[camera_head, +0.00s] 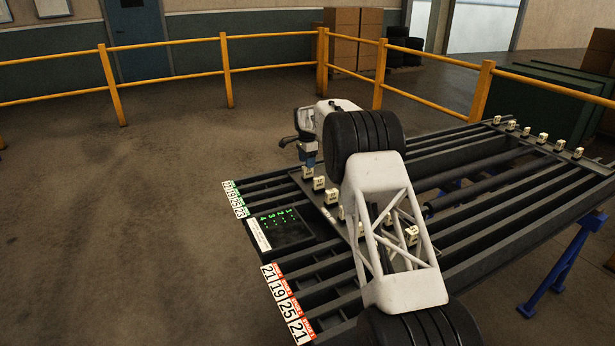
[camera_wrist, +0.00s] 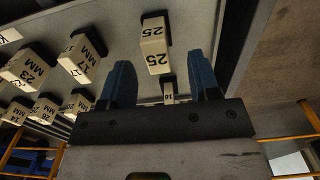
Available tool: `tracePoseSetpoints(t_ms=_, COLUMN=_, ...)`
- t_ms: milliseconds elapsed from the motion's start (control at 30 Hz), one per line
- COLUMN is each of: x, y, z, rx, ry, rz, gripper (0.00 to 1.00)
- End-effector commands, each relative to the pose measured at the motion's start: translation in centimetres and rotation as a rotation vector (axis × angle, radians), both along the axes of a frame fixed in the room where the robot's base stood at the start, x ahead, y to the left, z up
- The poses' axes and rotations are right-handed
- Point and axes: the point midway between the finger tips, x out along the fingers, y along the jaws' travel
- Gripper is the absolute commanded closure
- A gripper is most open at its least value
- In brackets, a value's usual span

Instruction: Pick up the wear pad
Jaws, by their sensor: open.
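Several small cream blocks with black numbers stand on a grey plate (camera_wrist: 118,22); which one is the wear pad I cannot tell. In the wrist view, a block marked 25 (camera_wrist: 154,47) is just beyond my fingertips, roughly centred between them. A smaller-looking block marked 16 (camera_wrist: 168,92) shows in the gap between the fingers. Blocks marked 17 MM (camera_wrist: 82,54) and 23 MM (camera_wrist: 30,66) stand to the left. My gripper (camera_wrist: 160,76) has two blue fingers, apart with nothing gripped. In the head view, a cream block (camera_head: 307,172) stands below my gripper, near the rack's edge.
A dark rack of long parallel bars (camera_head: 490,230) fills the right. It carries a black display (camera_head: 280,230) with green digits and number labels (camera_head: 286,303) at its left end. More blocks (camera_head: 543,138) line its far end. Yellow railings (camera_head: 170,77) stand behind; the left floor is clear.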

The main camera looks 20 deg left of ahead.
Motion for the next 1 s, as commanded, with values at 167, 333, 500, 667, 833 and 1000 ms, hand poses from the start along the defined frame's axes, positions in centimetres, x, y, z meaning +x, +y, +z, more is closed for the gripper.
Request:
tracePoseSetpoints(t_ms=167, x=0.0, y=0.0, z=-0.4, rx=-0.001, ry=0.001, rz=0.0, gripper=0.44)
tracePoseSetpoints(t_ms=333, x=-0.1, y=-0.2, z=-2.0, rx=-0.001, ry=0.002, rz=0.0, gripper=0.44)
tracePoseSetpoints(t_ms=500, x=-0.2, y=-0.4, z=-3.9, rx=-0.001, ry=0.002, rz=0.0, gripper=0.44)
tracePoseSetpoints(t_ms=667, x=-0.2, y=-0.4, z=-5.0, rx=0.0, ry=0.0, rz=0.0, gripper=0.44)
tracePoseSetpoints(t_ms=833, x=-0.2, y=-0.3, z=-5.2, rx=0.0, ry=0.0, rz=0.0, gripper=0.44)
tracePoseSetpoints(t_ms=1000, x=-0.2, y=-0.4, z=-5.2, rx=0.0, ry=0.0, rz=0.0, gripper=0.44)
